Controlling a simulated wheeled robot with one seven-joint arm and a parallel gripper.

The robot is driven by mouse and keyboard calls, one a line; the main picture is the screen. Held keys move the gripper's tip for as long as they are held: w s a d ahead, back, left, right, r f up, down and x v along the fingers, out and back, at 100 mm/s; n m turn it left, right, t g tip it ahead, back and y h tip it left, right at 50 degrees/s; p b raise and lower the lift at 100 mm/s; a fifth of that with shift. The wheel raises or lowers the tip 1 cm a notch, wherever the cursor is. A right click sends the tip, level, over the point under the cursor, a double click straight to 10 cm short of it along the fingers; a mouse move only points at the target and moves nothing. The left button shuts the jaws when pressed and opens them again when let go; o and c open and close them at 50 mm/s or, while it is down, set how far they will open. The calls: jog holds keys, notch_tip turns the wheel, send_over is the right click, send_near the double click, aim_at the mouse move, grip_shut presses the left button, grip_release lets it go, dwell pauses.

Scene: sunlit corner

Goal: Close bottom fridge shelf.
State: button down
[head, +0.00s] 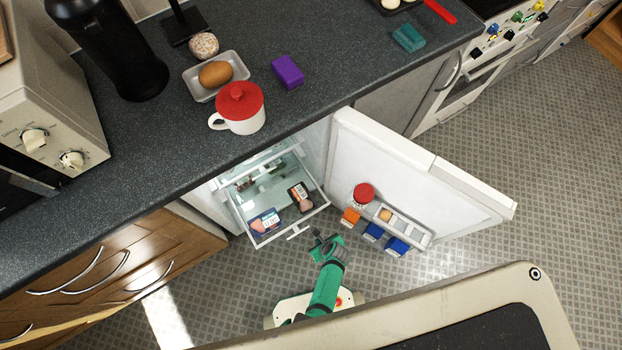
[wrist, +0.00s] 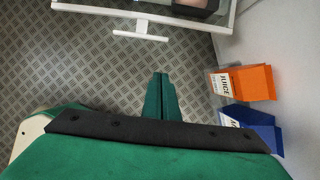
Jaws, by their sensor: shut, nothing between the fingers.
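The fridge (head: 325,150) stands under the counter with its door (head: 390,155) swung open to the right. Its bottom shelf (head: 287,232) is a clear drawer with a white front rim, pulled out of the fridge. Two dark packages lie in it, a blue-edged one (head: 263,222) and a black one (head: 300,196). The drawer's white handle (head: 297,232) also shows in the wrist view (wrist: 141,36). My gripper (head: 323,238) is shut and empty, a little in front of the drawer and apart from the handle. The green fingers show in the wrist view (wrist: 160,95).
The open door's rack (head: 410,232) holds a red-lidded jar (head: 363,193), an orange juice carton (head: 350,217) and blue cartons (head: 373,232), close to the right of my gripper. Wooden drawers (head: 110,265) stand at the left. The patterned floor (head: 215,285) left of my arm is clear.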

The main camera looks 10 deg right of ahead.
jog(key=w+a+f, duration=0.2)
jog(key=w+f, duration=0.4)
jog(key=shift+w+f, duration=0.15)
jog(key=shift+f, duration=0.15)
jog(key=shift+w, duration=0.1)
dwell(0.5)
